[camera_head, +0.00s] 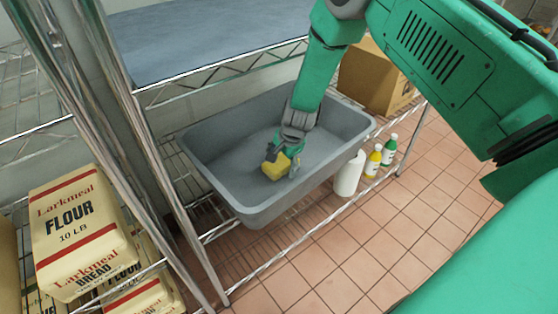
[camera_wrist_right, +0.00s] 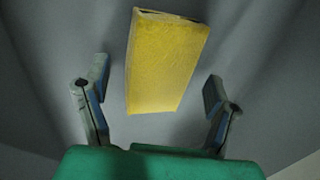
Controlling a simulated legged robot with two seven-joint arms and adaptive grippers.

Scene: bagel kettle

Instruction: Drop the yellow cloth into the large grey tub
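The yellow cloth (camera_head: 276,168) is a small folded block inside the large grey tub (camera_head: 232,209). In the right wrist view the cloth (camera_wrist_right: 165,62) lies ahead of the fingertips, with grey tub surface around it. My right gripper (camera_head: 283,155) reaches down into the tub, right at the cloth. In the wrist view its two fingers (camera_wrist_right: 158,83) are spread wide, with visible gaps between them and the cloth. The head view does not show clearly whether the cloth rests on the tub floor. My left gripper is not in view.
The tub stands on a wire shelf beneath a blue-grey upper surface (camera_head: 200,40).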

